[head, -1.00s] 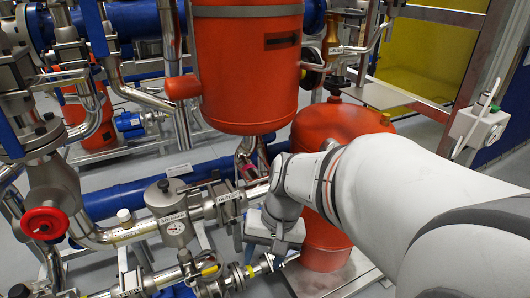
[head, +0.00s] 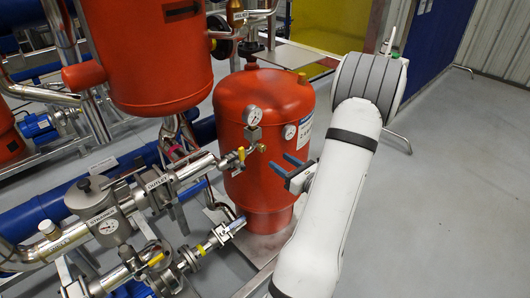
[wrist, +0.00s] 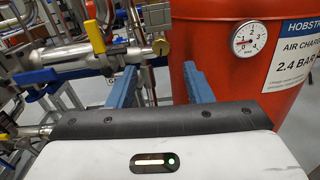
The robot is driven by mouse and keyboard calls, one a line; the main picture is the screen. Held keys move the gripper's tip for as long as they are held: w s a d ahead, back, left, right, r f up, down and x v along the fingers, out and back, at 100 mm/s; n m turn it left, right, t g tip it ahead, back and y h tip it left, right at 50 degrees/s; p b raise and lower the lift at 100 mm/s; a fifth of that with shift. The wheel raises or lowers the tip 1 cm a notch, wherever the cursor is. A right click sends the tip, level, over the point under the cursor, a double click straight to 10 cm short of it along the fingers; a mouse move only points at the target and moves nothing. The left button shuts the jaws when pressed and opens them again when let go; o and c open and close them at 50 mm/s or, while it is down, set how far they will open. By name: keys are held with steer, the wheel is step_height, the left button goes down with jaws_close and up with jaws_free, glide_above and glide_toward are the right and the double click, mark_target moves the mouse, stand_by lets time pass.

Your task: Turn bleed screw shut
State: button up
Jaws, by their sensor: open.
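A small brass fitting (head: 262,147), which looks like the bleed screw, sits at the pipe end beside the red air vessel (head: 266,185), below a gauge. In the wrist view the brass fitting (wrist: 160,46) appears just beyond and between the two fingertips. My gripper (head: 283,165) is open and empty, with blue-grey fingers, to the right of the fitting and in front of the vessel. The fingers (wrist: 160,72) also show in the wrist view, spread apart. A clear gap separates them from the fitting. The screw's slot or turn position is too small to tell.
A pressure gauge (head: 252,115) stands just above the fitting. A yellow-handled valve (head: 240,153) is close on its left, on the outlet pipe (head: 185,172). The vessel's dial (wrist: 249,39) is right of my fingers. Open floor (head: 455,190) lies to the right.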

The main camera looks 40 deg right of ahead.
mark_target(263, 150)
steer(key=w, duration=0.7)
steer(key=shift+w+a+p, duration=0.15)
steer(key=shift+w+p, duration=0.1)
steer(key=shift+p, duration=0.1)
steer(key=shift+c, duration=0.4)
steer(key=c, duration=0.9)
steer(key=shift+a+f, duration=0.1)
steer(key=shift+a, duration=0.05)
